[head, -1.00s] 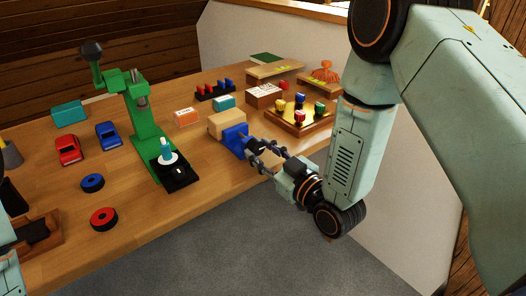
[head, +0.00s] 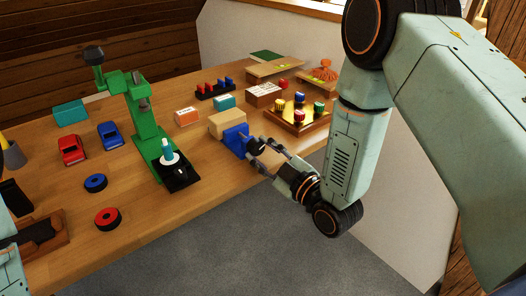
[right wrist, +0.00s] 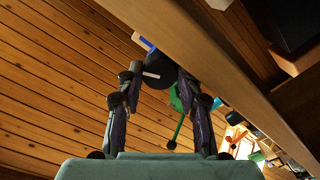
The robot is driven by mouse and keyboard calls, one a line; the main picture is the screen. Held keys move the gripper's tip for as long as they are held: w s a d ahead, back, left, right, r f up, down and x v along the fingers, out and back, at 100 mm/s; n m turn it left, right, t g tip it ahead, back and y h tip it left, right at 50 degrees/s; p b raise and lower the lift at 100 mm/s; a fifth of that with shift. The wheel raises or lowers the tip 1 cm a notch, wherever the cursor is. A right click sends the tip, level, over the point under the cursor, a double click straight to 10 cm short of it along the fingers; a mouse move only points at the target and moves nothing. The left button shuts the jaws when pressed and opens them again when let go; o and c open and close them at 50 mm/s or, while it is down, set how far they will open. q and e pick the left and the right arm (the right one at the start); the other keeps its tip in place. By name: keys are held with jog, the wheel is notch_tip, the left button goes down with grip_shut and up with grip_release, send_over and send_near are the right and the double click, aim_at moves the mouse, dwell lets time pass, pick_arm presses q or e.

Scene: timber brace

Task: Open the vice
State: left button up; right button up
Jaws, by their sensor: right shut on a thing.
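The blue vice (head: 236,140) stands at the front edge of the wooden bench, right of the green press. A pale wooden block (head: 227,122) sits at its back, where its jaws are; any gap between block and jaws is too small to tell. My right gripper (head: 257,148) is at the vice's front end, shut on its dark screw handle. In the right wrist view the dark round handle end (right wrist: 158,76), with a pale bar across it, sits between my fingertips. Only part of my left arm shows at the lower left; its gripper is not in view.
The green press (head: 148,125) stands left of the vice. An orange box (head: 187,117) and a teal block (head: 224,102) lie behind it. Grey floor (head: 270,240) is clear in front.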

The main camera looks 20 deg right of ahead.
jog(key=o, duration=1.2)
jog(key=shift+c, duration=0.2)
jog(key=shift+f, duration=0.1)
